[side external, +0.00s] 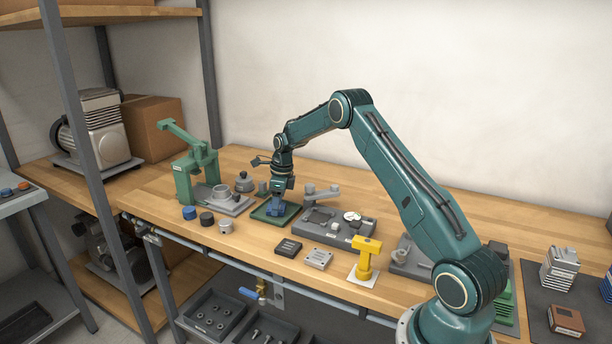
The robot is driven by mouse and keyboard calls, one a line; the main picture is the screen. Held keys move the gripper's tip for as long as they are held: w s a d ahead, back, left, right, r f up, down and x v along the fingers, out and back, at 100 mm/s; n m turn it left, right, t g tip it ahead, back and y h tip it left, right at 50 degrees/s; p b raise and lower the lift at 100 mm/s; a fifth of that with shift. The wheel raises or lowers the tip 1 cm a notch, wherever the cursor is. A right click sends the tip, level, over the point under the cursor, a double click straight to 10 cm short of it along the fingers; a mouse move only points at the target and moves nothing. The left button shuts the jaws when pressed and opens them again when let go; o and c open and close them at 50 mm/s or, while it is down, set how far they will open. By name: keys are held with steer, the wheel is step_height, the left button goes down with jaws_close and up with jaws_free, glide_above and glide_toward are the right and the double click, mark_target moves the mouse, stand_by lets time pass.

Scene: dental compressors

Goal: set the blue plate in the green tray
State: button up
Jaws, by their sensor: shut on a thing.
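The green tray (258,213) is a small, low, square tray on the wooden bench, left of the bench's middle. My gripper (278,200) points down over it and is shut on the blue plate (276,209). The blue plate is small in this view and partly hidden by the gripper. It is within the tray's outline; I cannot tell whether it touches the tray floor.
A green press (194,165) and a grey fixture (222,199) stand to the left. A grey fixture plate (338,227) is close on the right, with a yellow stand (365,258) in front. Blue, dark and grey caps (207,218) sit front left.

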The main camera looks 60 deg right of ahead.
mark_target(283, 208)
steer(key=o, duration=1)
steer(key=shift+f, duration=0.1)
steer(key=r, duration=0.4)
steer(key=s+r, duration=0.1)
steer(key=r, duration=0.7)
steer(key=shift+s+d+r, duration=0.1)
steer(key=shift+s+d, duration=0.25)
